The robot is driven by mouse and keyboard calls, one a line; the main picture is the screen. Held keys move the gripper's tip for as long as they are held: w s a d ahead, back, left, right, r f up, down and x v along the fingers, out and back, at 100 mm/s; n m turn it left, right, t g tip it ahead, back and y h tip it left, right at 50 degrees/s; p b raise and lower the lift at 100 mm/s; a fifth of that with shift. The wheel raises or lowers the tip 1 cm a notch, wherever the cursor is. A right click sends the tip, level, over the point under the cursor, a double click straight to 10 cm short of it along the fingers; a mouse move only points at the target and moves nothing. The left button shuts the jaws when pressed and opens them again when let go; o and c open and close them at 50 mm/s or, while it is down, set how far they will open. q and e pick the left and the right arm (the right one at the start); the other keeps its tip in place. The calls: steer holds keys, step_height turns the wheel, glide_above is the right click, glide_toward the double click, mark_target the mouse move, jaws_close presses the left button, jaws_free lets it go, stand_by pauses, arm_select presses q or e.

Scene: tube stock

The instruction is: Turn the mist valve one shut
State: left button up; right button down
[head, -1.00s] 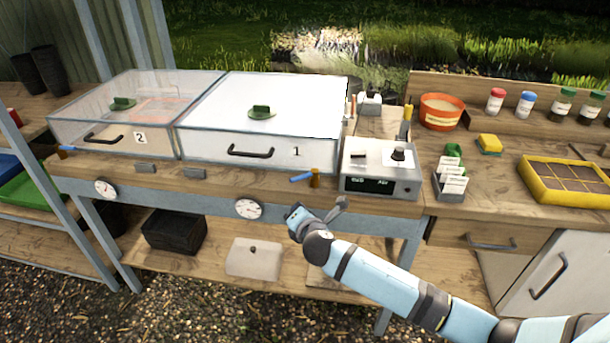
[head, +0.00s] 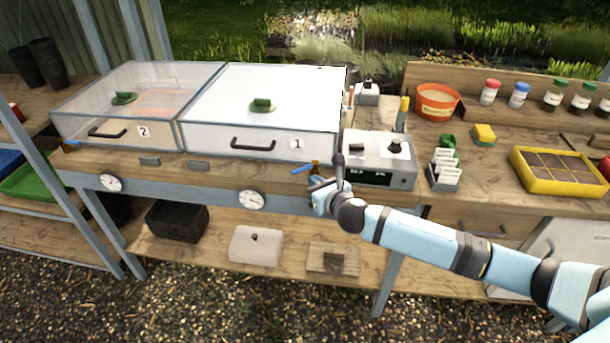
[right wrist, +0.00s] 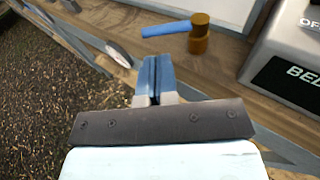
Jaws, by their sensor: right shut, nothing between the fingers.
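Mist valve one has a brass body (head: 316,167) and a blue lever (head: 301,169). It sits on the front edge of the bench below the box marked 1. The lever points left along the edge. In the right wrist view, the brass body (right wrist: 199,38) and blue lever (right wrist: 167,28) lie beyond the fingertips. My right gripper (head: 316,182) is just in front of and below the valve in the head view. Its blue fingers (right wrist: 155,68) are shut and empty, with a visible gap to the valve. My left gripper is not in view.
The box marked 1 (head: 310,145) stands behind the valve. A grey control unit (head: 381,178) is close to its right. A second blue lever (head: 71,145) is at the far left by box 2. A round dial (head: 251,200) is on the front rail.

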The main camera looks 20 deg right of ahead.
mark_target(300, 171)
steer(key=x, duration=0.5)
steer(key=shift+w+f, duration=0.1)
steer(key=shift+w, duration=0.2)
steer(key=shift+a, duration=0.1)
